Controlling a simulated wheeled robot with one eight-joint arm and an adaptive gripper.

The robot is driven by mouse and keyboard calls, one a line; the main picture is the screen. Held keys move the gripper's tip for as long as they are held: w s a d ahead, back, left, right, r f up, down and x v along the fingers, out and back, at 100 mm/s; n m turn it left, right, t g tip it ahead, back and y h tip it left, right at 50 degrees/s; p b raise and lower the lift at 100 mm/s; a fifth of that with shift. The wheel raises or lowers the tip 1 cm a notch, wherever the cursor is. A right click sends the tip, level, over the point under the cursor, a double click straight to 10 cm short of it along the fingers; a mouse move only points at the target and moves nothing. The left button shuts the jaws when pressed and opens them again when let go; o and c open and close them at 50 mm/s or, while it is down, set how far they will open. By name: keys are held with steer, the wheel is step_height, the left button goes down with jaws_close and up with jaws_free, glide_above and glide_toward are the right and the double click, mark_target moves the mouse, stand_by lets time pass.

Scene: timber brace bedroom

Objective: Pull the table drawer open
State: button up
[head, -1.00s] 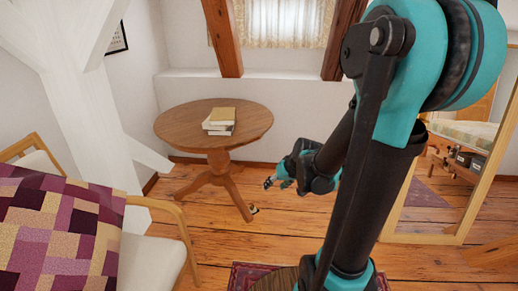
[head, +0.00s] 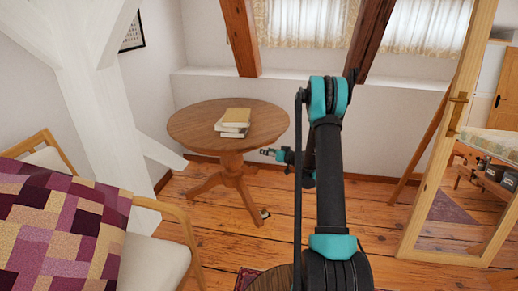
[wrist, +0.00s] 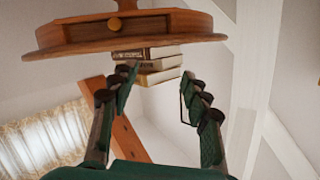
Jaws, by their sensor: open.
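The round wooden table (head: 185,128) stands left of centre in the head view, and its drawer front is not visible there. The wrist view shows the table upside down at the top, with the drawer front (wrist: 85,31) in its apron and a small round knob (wrist: 115,24) on it. The drawer looks closed.
Several books (head: 234,121) lie stacked on the table. A chair (head: 160,252) with a patchwork cushion (head: 65,228) is at the lower left. A white timber post (head: 90,120) stands behind it. A wood-framed mirror (head: 440,180) stands at the right. Open floor lies around the table.

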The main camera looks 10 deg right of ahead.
steer(key=w+d+f+m+t, duration=0.1)
steer(key=w+d+f+t, duration=0.15)
steer(key=f, duration=0.25)
steer(key=w+d+f+t, duration=0.1)
steer(key=w+d+f, duration=0.1)
steer(key=d+f, duration=0.15)
steer(key=x, duration=1.7)
steer(key=shift+w+f, duration=0.25)
steer(key=shift+f, duration=0.2)
jaws_close()
